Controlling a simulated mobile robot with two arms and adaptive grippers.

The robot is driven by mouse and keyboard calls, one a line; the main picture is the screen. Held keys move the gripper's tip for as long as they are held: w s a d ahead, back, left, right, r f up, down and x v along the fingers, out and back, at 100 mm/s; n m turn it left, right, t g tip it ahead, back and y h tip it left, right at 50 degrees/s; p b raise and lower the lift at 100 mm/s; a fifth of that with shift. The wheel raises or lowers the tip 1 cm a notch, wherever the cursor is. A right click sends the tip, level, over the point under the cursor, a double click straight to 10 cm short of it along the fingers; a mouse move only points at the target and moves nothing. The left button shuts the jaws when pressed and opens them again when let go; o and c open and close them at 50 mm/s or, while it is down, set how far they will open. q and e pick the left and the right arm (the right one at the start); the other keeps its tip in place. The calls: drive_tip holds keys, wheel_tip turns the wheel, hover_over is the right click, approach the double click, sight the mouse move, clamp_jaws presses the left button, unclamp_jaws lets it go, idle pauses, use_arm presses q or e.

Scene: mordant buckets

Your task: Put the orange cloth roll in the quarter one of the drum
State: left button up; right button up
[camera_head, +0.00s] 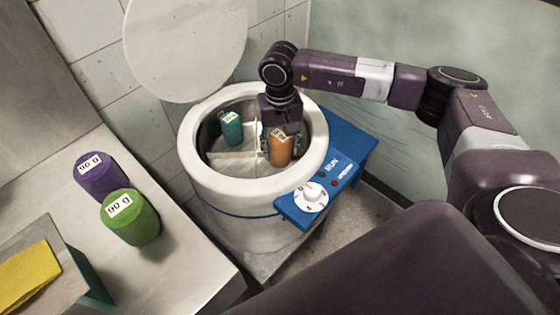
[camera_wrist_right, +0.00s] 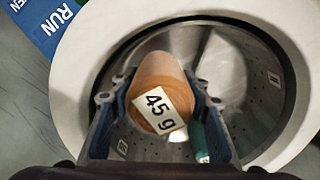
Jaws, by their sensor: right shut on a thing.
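The orange cloth roll (camera_head: 280,153), labelled 45 g, is upright between the fingers of my right gripper (camera_head: 281,143). In the wrist view the roll (camera_wrist_right: 160,72) sits between both fingers, which are shut on it. The gripper reaches down through the mouth of the white drum (camera_head: 192,160), and the roll is inside the rim at the right of the divided interior. I cannot tell whether it touches the drum floor. A teal roll (camera_head: 231,131) stands in the far left compartment. The quarter labels are too small to read. My left gripper is not in view.
The round lid (camera_head: 185,50) stands open behind the drum. A blue control panel (camera_head: 335,165) with a white dial (camera_head: 308,196) is at its right front. A purple roll (camera_head: 99,175) and a green roll (camera_head: 131,220) stand on the left counter, near a yellow cloth (camera_head: 28,275).

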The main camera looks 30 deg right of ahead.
sight(280, 135)
wheel_tip(280, 135, down, 3)
drive_tip(key=shift+r, duration=0.2)
drive_tip(key=shift+f, duration=0.55)
wheel_tip(280, 135, down, 4)
drive_tip(key=shift+r+p, duration=0.15)
drive_tip(key=shift+p, duration=0.35)
drive_tip(key=o, duration=0.9)
drive_tip(key=shift+b, duration=0.3)
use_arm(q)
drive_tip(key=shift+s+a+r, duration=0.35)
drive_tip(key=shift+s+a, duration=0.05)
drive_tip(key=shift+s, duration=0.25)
use_arm(e)
drive_tip(key=shift+o, duration=0.8)
drive_tip(key=shift+r, duration=0.1)
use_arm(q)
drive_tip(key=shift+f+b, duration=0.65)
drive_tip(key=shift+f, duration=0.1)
use_arm(e)
wheel_tip(280, 135, up, 12)
